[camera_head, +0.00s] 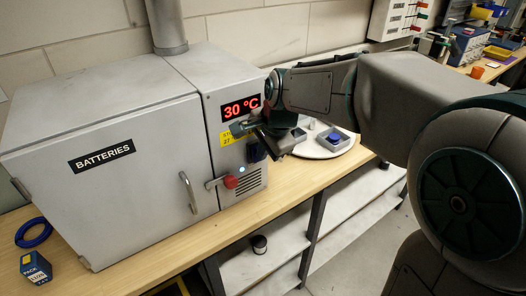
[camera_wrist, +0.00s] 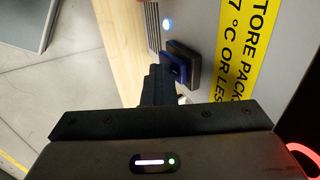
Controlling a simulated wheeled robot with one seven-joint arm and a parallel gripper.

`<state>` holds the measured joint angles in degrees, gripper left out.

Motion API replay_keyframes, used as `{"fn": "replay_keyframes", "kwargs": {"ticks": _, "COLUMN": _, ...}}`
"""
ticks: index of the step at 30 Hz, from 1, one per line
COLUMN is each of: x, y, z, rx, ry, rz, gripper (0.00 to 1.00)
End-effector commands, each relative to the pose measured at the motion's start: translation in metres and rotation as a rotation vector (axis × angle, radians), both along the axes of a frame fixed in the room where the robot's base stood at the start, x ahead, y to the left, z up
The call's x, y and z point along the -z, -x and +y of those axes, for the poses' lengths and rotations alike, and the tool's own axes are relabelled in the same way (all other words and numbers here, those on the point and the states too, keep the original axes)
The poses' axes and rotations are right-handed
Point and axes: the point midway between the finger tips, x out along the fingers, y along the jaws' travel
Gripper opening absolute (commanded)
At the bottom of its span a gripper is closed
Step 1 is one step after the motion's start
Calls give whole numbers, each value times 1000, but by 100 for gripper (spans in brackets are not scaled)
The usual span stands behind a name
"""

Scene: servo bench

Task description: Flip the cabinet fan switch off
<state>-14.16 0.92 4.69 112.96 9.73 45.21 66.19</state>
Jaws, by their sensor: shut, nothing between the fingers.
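The cabinet fan switch (camera_head: 256,151) is a dark blue rocker in a black housing on the cabinet's narrow right panel, below the yellow label. In the wrist view the switch (camera_wrist: 181,65) sits just beyond the fingertips. My gripper (camera_head: 266,137) is at the panel, beside the switch and partly over it. In the wrist view my gripper (camera_wrist: 158,70) is shut and empty, its dark fingertips close to the rocker; I cannot tell whether they touch. The rocker's position is unclear. A pale indicator light (camera_wrist: 168,25) glows near the switch.
The grey batteries cabinet (camera_head: 130,190) stands on a wooden bench (camera_head: 160,265). A red "30 °C" display (camera_head: 240,108) is above. A round white plate (camera_head: 318,150) holds small devices behind my gripper.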

Motion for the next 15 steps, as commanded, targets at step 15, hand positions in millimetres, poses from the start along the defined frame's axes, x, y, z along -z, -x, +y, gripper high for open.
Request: {"fn": "replay_keyframes", "kwargs": {"ticks": 15, "x": -6, "y": 2, "z": -4, "rx": 2, "ry": -1, "rz": -5, "gripper": 0}}
